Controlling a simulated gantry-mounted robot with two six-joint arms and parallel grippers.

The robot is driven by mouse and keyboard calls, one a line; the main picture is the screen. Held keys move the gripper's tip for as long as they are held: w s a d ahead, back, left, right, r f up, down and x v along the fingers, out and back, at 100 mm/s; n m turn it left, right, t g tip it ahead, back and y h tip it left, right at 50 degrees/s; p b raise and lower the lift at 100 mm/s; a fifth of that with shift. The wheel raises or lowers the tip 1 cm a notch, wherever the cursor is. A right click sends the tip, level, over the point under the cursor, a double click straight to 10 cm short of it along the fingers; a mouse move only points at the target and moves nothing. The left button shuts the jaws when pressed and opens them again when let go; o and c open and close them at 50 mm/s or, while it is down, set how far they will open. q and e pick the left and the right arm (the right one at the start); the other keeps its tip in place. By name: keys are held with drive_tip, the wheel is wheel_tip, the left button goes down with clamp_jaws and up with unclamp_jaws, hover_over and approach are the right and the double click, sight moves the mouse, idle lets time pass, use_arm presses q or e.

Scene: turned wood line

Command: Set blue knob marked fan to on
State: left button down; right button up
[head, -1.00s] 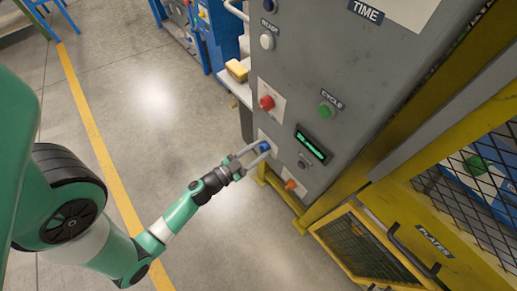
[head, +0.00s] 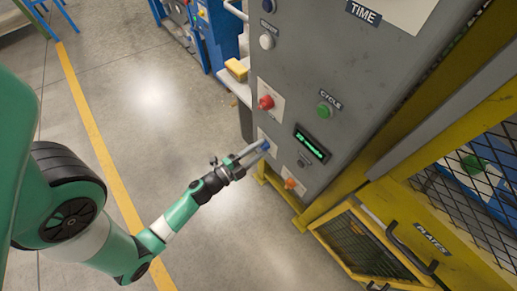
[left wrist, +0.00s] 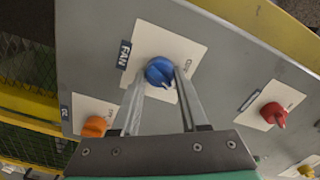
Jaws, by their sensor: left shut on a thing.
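The blue knob (left wrist: 158,70) sits on a white plate beside a dark FAN label (left wrist: 124,54) in the left wrist view. The plate's other print is too small to read. My left gripper (left wrist: 160,76) has one finger on each side of the knob and is shut on it. In the head view the left gripper (head: 259,150) reaches the grey panel from the left, and its fingers hide most of the blue knob (head: 266,145). My right gripper is not in view.
A red knob (head: 266,102) is above the blue one and an orange knob (head: 290,183) below it. A lit green display (head: 312,144) and a green CYCLE button (head: 325,109) are to the right. A yellow mesh cage (head: 370,245) stands lower right. Floor at left is open.

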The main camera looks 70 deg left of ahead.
use_arm(q)
drive_tip(key=shift+m, duration=0.6)
drive_tip(key=shift+c, duration=2.1)
unclamp_jaws()
drive_tip(key=p+v, duration=0.4)
drive_tip(key=v, duration=0.7)
drive_tip(key=shift+s, duration=0.3)
drive_tip(key=shift+d, duration=0.1)
